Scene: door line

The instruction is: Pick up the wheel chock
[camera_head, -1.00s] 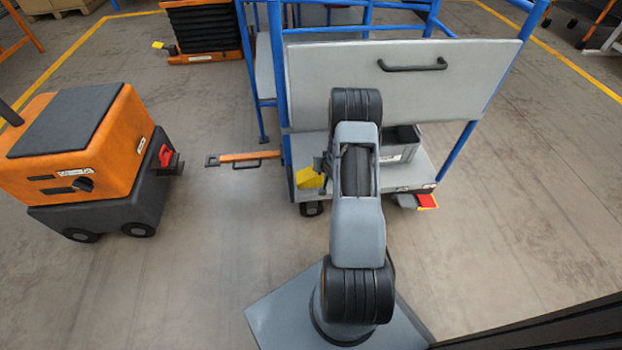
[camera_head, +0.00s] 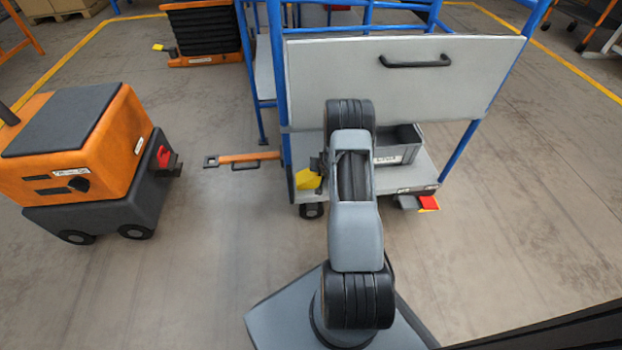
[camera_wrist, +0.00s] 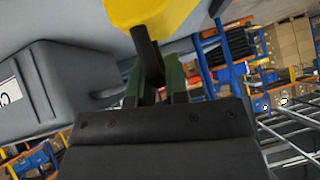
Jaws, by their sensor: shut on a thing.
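The wheel chock is yellow with a dark handle part. In the wrist view the wheel chock (camera_wrist: 150,12) shows at the top, and my gripper (camera_wrist: 155,75) is shut on its dark part with green-sided fingers. In the head view the chock (camera_head: 308,179) shows at the left end of the cart's lower deck, partly hidden by my arm. I cannot tell from the head view whether it touches the deck. My fingertips are hidden there behind my arm.
The blue-framed cart has a grey panel (camera_head: 400,80) and a grey bin (camera_head: 398,150) on its lower deck (camera_head: 425,172). An orange tow bar (camera_head: 245,158) sticks out left. An orange tug (camera_head: 85,150) stands at left. Floor between is clear.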

